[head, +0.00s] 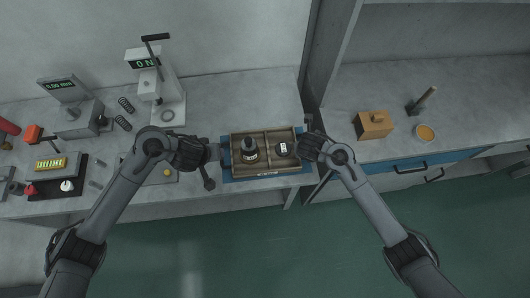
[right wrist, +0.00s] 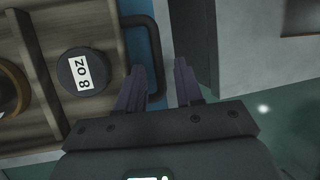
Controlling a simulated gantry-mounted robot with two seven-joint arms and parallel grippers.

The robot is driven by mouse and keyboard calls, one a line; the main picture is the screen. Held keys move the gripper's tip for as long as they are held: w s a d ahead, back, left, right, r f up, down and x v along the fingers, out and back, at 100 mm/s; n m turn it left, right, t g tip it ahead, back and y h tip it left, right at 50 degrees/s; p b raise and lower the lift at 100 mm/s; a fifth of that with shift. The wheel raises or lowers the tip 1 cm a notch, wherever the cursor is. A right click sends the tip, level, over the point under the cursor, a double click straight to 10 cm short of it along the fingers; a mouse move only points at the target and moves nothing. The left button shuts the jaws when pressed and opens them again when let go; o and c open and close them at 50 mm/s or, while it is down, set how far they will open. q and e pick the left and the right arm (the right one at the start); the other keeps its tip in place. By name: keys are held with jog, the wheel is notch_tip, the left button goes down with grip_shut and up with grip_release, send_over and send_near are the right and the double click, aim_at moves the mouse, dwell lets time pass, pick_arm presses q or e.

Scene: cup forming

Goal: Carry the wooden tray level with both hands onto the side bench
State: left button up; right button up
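The wooden tray (head: 265,133) lies on a blue mat (head: 236,174) at the right end of the main bench. A dark-topped round piece (head: 249,148) stands in its left part and a black "8 OZ" weight (head: 284,149) in its right part. In the right wrist view, a dark handle (right wrist: 146,24) sticks out from the tray's side (right wrist: 107,60). My right gripper (right wrist: 162,84) is open, its fingers apart on either side of the handle's lower part. My left gripper (head: 214,153) is at the tray's left end; its fingers are too small to read.
The side bench (head: 350,92) stands to the right, past a gap and upright panel. A lever press (head: 160,85) and gauges stand left.

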jog(key=v, duration=1)
jog(key=shift+s+r, duration=0.15)
jog(key=shift+r, duration=0.05)
